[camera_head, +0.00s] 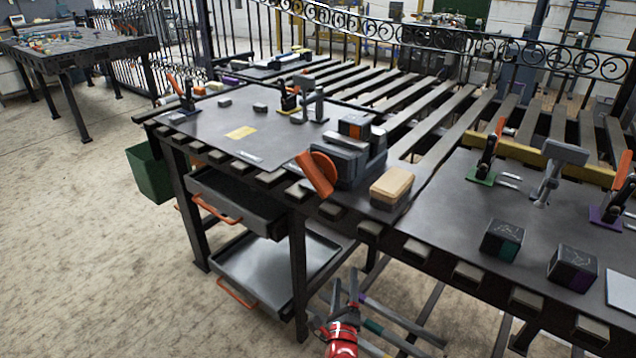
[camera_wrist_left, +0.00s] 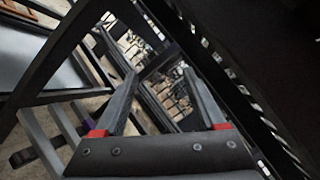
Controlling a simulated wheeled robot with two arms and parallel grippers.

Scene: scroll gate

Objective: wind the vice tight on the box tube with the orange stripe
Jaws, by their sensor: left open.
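A dark grey vice (camera_head: 347,168) stands at the front edge of the workbench in the head view. Its orange handle (camera_head: 316,174) is on the left side, tilted. A dark block with an orange face (camera_head: 356,125) sits at the top of the vice; I take it for the box tube, but cannot tell how tightly the jaws meet it. My left gripper (camera_head: 345,284) is open and empty, below and in front of the bench top, apart from the vice. Its two fingers also show in the left wrist view (camera_wrist_left: 160,74), with no vice between them. My right gripper is not in view.
A tan-topped block (camera_head: 391,184) lies right of the vice. Two dark cubes (camera_head: 503,240) and several clamps stand on the right bench part. Drawers and a lower tray (camera_head: 275,268) hang under the bench. Long bars lie on the floor near my left gripper.

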